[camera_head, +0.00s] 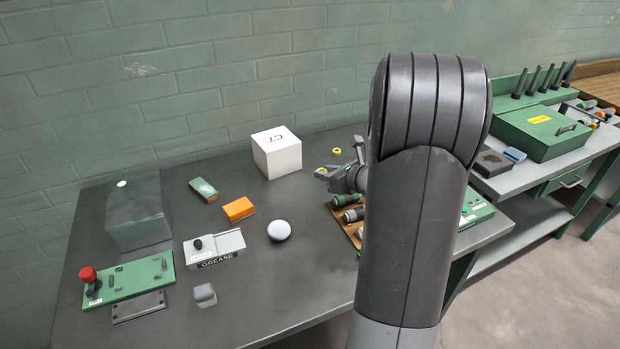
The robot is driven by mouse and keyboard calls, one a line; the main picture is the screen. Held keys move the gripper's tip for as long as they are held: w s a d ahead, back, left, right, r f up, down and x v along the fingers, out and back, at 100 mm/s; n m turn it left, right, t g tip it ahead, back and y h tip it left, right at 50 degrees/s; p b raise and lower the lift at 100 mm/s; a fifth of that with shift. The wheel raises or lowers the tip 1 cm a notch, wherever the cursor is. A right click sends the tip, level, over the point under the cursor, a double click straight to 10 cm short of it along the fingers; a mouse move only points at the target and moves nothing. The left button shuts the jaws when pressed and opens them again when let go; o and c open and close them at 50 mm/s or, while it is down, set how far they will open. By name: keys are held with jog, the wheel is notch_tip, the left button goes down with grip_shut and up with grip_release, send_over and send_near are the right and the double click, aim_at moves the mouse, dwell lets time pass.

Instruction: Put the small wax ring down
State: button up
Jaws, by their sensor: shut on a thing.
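My gripper (330,169) is above the back right part of the dark workbench (300,300), right of the white cube. It is shut on a small yellow ring, which I take to be the small wax ring (322,169); it shows at the tip of the left finger. The grip is small in view and partly hidden by my arm. A second small yellow ring (336,152) shows just behind the gripper; I cannot tell whether it touches a finger.
A white cube (277,155) marked C7 stands left of the gripper. A wooden rack (340,222) with dark cylinders lies below it. A white ball (279,230), an orange block (238,209) and a grease box (214,250) stand further left. The bench's front middle is clear.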

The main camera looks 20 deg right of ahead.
jog(key=shift+s+d+r, duration=0.2)
jog(key=shift+d+r, duration=0.1)
jog(key=shift+d, duration=0.1)
jog(key=w+d+r+n+g+y, duration=0.1)
jog(key=w+r+n+y, duration=0.1)
jog(key=w+r, duration=0.5)
jog(key=w+d+r+n+g+y, duration=0.15)
jog(key=w+r, duration=0.25)
jog(key=w, duration=0.5)
send_over(281, 140)
jog(key=shift+n+y, duration=0.35)
notch_tip(281, 140, down, 7)
jog(key=shift+w+r, duration=0.1)
jog(key=shift+w, duration=0.05)
jog(key=shift+f, duration=1.9)
jog(key=shift+f+t, duration=0.15)
jog(key=shift+t, duration=0.1)
jog(key=o, duration=0.9)
